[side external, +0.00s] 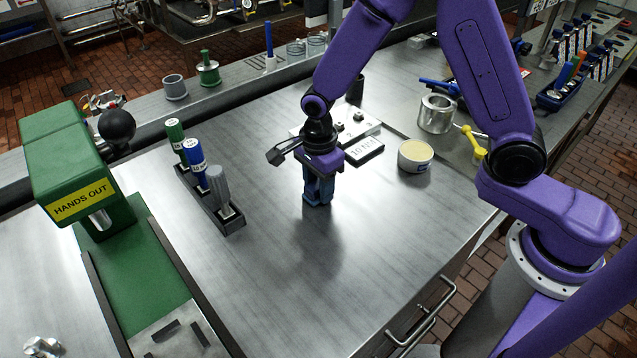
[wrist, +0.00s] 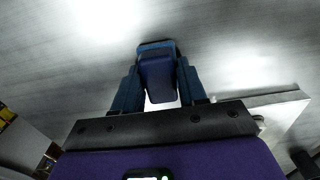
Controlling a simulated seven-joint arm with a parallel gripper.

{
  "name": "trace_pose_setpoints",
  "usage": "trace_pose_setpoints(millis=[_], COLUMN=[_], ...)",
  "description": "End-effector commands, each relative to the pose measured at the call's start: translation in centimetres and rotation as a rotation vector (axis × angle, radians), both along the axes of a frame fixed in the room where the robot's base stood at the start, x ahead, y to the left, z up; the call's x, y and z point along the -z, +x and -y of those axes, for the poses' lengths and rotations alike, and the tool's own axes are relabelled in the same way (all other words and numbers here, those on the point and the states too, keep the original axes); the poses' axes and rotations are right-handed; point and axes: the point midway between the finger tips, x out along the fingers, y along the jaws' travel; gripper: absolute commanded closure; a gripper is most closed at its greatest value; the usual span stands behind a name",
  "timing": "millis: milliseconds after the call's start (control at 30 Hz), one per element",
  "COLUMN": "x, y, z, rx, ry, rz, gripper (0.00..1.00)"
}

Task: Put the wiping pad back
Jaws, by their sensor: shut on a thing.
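My gripper (side external: 317,197) points straight down over the middle of the steel bench, with its fingertips low at or just above the surface. In the wrist view, the two blue fingers of my gripper (wrist: 158,88) are closed on a dark blue block (wrist: 158,72), which I take to be the wiping pad. The block sticks out a little past the fingertips. In the side view, the fingers mostly hide the block. I cannot tell whether it touches the bench.
A black rack (side external: 226,216) with green, blue and grey handled tools stands left. A green "HANDS OUT" press (side external: 80,170) is beyond it. A "10 Nm" block (side external: 365,151) and a cream-topped round tin (side external: 415,155) sit right of my gripper. The front bench is clear.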

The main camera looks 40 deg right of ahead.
Motion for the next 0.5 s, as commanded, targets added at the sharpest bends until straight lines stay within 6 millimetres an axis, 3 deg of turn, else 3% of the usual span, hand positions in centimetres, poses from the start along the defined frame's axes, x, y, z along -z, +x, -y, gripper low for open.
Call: trace_pose_setpoints(millis=[67,100,167,500], x=[0.24,0.22,0.20,-0.01], y=[-0.02,0.00,0.00,0.00], z=[0.01,0.01,0.01,0.00], rx=[0.000,0.000,0.000,0.000], ry=[0.000,0.000,0.000,0.000], rz=[-0.001,0.000,0.000,0.000], gripper=[0.87,0.49,0.33,0.33])
